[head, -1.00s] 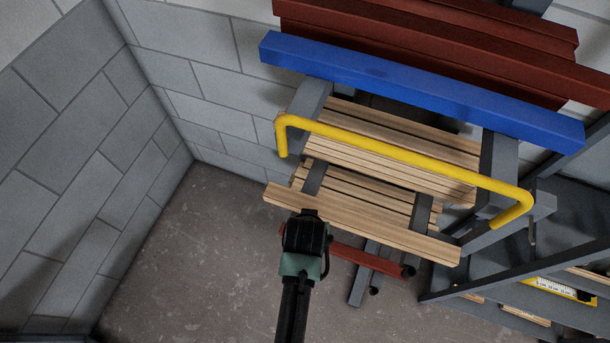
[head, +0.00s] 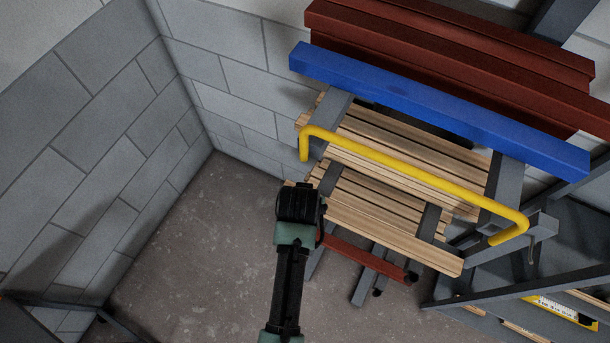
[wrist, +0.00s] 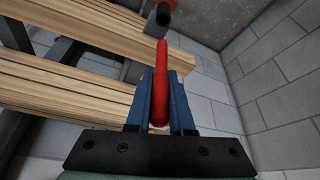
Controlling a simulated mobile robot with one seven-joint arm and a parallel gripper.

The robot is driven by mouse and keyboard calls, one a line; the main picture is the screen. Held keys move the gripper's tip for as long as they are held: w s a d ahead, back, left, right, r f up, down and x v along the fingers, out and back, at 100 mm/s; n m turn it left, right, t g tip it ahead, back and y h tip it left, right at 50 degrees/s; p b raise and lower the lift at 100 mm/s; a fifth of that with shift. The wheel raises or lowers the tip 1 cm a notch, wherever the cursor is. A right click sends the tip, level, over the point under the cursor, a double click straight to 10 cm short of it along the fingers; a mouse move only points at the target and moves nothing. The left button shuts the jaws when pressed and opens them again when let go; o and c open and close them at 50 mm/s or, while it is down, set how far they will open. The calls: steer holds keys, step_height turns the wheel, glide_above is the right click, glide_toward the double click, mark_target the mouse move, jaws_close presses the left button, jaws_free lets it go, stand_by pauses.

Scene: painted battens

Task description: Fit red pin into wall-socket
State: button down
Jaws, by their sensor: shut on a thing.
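In the wrist view, my gripper (wrist: 158,105) has blue fingers shut on the red pin (wrist: 162,80). The pin is a slim, rounded red rod that points away from the gripper, past the fingertips. Its far end looks free. A dark tube end (wrist: 162,17) shows beyond the pin tip, with a gap between them; I cannot tell whether it is the wall-socket. In the head view, my gripper (head: 300,195) is at the left end of the lower wooden battens, and its own body hides the pin.
Wooden battens (head: 385,228) lie on a grey rack under a yellow rail (head: 410,172). A blue beam (head: 440,108) and dark red beams (head: 460,62) lie above. A red bar (head: 365,258) is low down. Bare floor (head: 200,250) and block walls are at left.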

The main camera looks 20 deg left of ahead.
steer(key=shift+f+b, duration=1.6)
steer(key=shift+f, duration=0.95)
steer(key=shift+p, duration=0.6)
steer(key=shift+f+b, duration=1.95)
steer(key=shift+f, duration=0.6)
steer(key=c, duration=0.7)
jaws_free()
steer(key=b+v, duration=0.1)
steer(key=v, duration=1.2)
steer(key=shift+w, duration=0.1)
